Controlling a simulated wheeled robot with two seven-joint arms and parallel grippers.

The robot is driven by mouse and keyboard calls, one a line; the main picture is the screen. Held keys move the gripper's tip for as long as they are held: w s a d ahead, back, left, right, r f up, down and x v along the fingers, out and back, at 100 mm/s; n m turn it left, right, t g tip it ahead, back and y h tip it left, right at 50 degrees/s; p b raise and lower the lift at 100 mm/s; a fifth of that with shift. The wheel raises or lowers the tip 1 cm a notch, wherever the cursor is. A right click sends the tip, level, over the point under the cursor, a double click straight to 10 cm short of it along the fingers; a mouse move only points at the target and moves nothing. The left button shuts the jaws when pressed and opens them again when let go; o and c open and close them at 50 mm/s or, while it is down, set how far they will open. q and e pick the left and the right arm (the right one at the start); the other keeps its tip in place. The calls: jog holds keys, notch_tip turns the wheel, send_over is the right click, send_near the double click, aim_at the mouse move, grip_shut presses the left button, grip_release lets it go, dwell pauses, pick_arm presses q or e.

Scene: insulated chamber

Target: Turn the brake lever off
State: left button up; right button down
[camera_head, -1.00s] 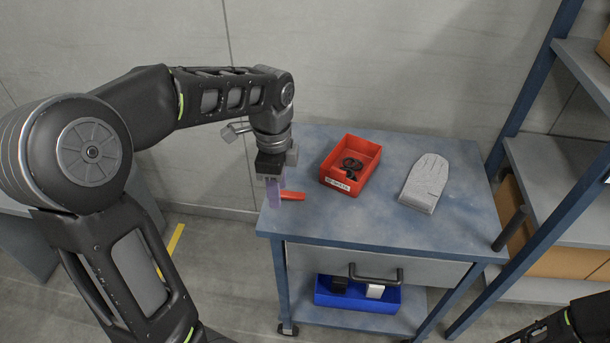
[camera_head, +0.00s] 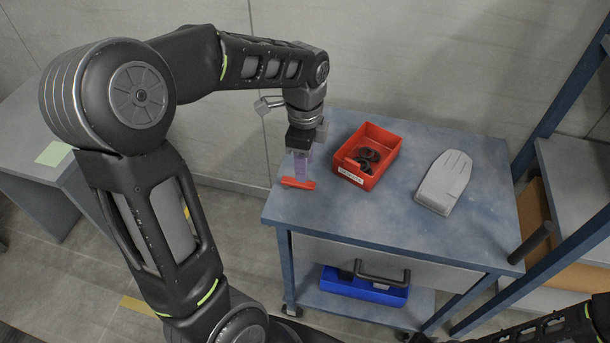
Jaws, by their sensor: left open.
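A red-orange lever (camera_head: 298,183), which looks like the brake lever, lies near the left edge of the blue cart top. It points roughly left to right in the head view. The gripper is open, with nothing seen held. I cannot tell whether the fingers touch the lever. My right gripper is not in view; only part of my right arm shows at the bottom right.
A red bin (camera_head: 367,154) with dark round parts stands right of the left gripper. A blue bin (camera_head: 362,288) sits on the lower shelf. A blue rack (camera_head: 570,190) stands at right.

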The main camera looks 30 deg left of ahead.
aim_at(298, 185)
pick_arm(q)
notch_tip(298, 185, down, 6)
jog(key=shift+r, duration=0.25)
grip_shut()
dwell(0.4)
dwell(1.0)
